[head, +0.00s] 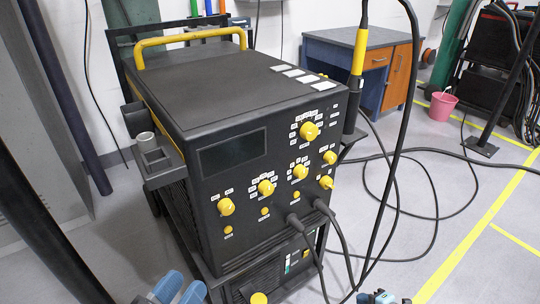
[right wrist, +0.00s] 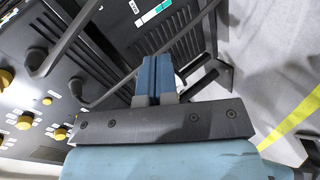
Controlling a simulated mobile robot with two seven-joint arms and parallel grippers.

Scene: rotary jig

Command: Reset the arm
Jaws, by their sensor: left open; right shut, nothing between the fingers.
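My left gripper (head: 180,290) is at the bottom edge of the head view, left of centre, in front of the black machine's lower left side. Its two blue fingers stand apart with nothing between them. My right gripper (head: 380,298) shows only as a small blue and white part at the bottom edge, right of the machine. In the right wrist view its blue fingers (right wrist: 154,78) are together and empty, in front of the machine's lower vented part. Most of both arms is out of view.
The black machine (head: 225,95) has yellow knobs, a dark display and a yellow handle (head: 190,38). Cables plug into its front and loop over the floor on the right. A yellow-collared torch (head: 359,52) stands at its right. A desk (head: 350,50) and pink bucket (head: 442,106) are behind.

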